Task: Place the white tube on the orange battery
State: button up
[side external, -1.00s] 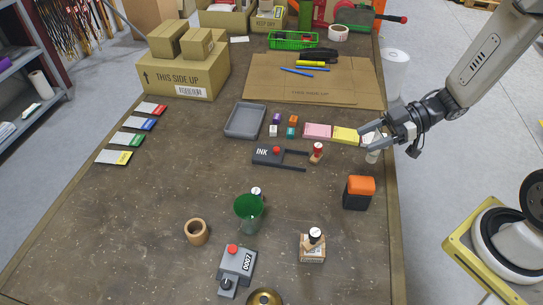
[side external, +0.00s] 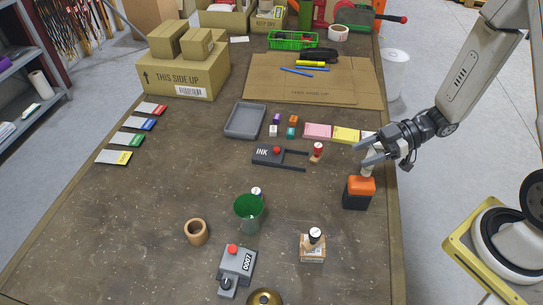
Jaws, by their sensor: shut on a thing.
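The orange battery (side external: 359,191) is a block with an orange top and a dark lower body, standing upright near the table's right edge. My gripper (side external: 364,156) is just above and behind it, reaching in from the right. It is shut on the white tube (side external: 368,171), which hangs below the fingers right over the orange top. The fingers hide the tube's upper part. I cannot tell whether the tube's lower end touches the battery.
Pink and yellow pads (side external: 346,135) lie behind the gripper. A red-topped stamp (side external: 317,151) and the ink holder (side external: 268,155) stand to the left. The table between the green cup (side external: 248,213) and the battery is clear.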

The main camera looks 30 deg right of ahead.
jog(key=shift+f, duration=1.55)
jog(key=shift+f, duration=0.1)
jog(key=o, duration=1.2)
jog(key=shift+o, duration=0.2)
jog(key=v, duration=1.2)
